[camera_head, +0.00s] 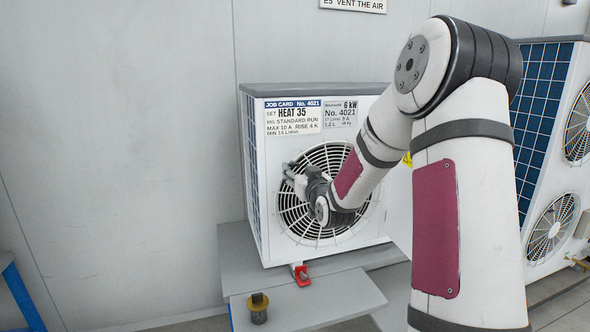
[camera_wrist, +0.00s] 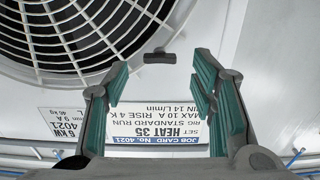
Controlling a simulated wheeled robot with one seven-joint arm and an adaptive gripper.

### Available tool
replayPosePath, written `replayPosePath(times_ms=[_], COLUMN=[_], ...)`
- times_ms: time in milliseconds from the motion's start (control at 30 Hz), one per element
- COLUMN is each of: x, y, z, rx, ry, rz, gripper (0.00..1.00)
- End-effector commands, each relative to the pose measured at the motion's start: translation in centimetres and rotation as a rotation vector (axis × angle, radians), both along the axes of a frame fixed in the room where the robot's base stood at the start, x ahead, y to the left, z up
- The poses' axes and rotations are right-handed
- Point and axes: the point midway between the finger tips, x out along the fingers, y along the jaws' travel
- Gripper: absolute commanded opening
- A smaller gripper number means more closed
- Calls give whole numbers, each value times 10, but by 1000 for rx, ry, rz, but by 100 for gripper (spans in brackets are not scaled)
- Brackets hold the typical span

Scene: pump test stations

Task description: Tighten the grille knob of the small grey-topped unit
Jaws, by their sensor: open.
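The small grey-topped unit (camera_head: 255,180) is a white box with a round black grille (camera_head: 300,222) and labels on its front. In the wrist view its front appears upside down, with the grille (camera_wrist: 75,40) at upper left. A small dark bar-shaped knob (camera_wrist: 160,57) stands on the white panel beside the grille rim. My gripper (camera_wrist: 161,68) is open, with its green-padded fingers on either side of the knob in the picture; I cannot tell the remaining depth. In the head view my gripper (camera_head: 290,176) is at the unit's front, and the knob cannot be made out there.
The unit stands on a grey bench (camera_head: 235,265). A red valve-like part (camera_head: 301,275) is below its front. A black-and-brass fitting (camera_head: 257,308) stands on the lower shelf (camera_head: 335,300). A larger two-fan unit (camera_head: 545,140) is at right. The wall at left is bare.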

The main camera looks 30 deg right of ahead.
Motion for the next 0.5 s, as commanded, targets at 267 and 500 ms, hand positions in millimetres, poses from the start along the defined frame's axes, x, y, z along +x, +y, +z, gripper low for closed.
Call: replayPosePath(times_ms=[267,500], x=[29,32], y=[-8,-9], z=[0,0], rx=[1,0], ry=[0,0], rz=[1,0], gripper=[52,52])
